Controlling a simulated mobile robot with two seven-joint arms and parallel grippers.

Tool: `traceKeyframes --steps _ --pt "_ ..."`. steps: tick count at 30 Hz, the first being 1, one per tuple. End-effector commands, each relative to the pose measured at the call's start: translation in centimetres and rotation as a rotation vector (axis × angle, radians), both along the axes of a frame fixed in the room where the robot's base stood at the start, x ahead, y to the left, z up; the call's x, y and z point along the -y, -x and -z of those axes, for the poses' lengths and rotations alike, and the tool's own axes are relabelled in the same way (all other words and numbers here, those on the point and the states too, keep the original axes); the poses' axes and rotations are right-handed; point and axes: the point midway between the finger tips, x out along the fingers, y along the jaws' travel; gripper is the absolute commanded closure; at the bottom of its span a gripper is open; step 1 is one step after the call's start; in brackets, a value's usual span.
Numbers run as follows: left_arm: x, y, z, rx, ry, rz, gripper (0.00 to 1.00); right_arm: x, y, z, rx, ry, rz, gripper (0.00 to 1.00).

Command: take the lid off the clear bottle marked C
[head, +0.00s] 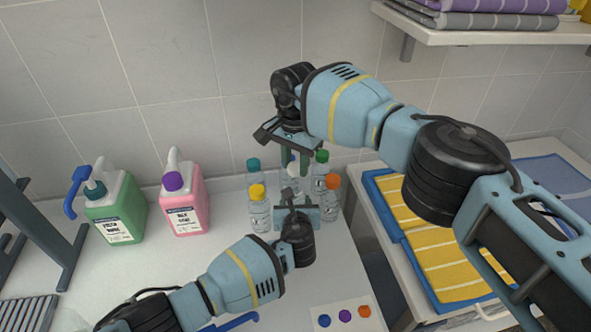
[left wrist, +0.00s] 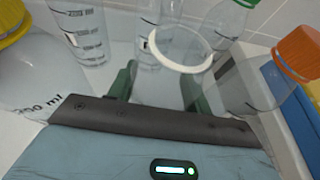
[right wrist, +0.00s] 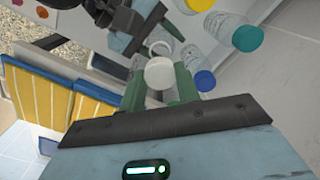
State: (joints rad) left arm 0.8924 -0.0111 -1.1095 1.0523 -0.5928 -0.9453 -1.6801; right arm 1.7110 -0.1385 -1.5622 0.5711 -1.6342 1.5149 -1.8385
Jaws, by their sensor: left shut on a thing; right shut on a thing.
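My left gripper (head: 295,197) is shut on a clear bottle (left wrist: 160,88), one green finger on each side of it in the left wrist view. The bottle's mouth shows as an open white ring (left wrist: 180,48) with no lid on it. Its letter is not readable. My right gripper (head: 293,163) points down above the bottle. In the right wrist view its green fingers are shut on a white lid (right wrist: 159,73). The lid is apart from the bottle, whose pale mouth (right wrist: 160,48) shows beyond it.
Clear bottles with yellow (head: 257,191), teal (head: 253,164), green (head: 322,156) and orange (head: 332,181) lids stand close around the held one. A blue lid (right wrist: 205,80) is also near. Green (head: 118,212) and pink (head: 185,205) jugs stand left. Yellow towels (head: 440,245) lie right.

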Motion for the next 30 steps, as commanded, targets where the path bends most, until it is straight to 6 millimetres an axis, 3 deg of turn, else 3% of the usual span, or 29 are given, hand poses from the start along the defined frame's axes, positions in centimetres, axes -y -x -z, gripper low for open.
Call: traceKeyframes --steps 8,9,14,23,30 --pt "0.0 0.0 0.1 -0.002 0.000 -0.001 1.00 0.0 0.0 -0.6 -0.002 0.000 0.000 0.95" --pt "0.0 0.0 0.1 -0.002 0.000 0.000 0.48 0.0 0.0 -0.6 -0.002 0.000 0.000 0.95" --pt "0.0 0.0 0.1 -0.001 0.000 0.000 0.27 0.0 0.0 -0.6 -0.002 0.000 0.000 0.95" --pt "0.0 0.1 0.0 0.000 0.000 0.000 0.25 0.0 0.0 -0.7 -0.001 -0.001 0.000 0.95" --pt "0.1 1.9 -1.2 0.005 0.000 0.001 0.25 0.0 -0.1 -3.8 0.037 0.000 0.000 0.95"
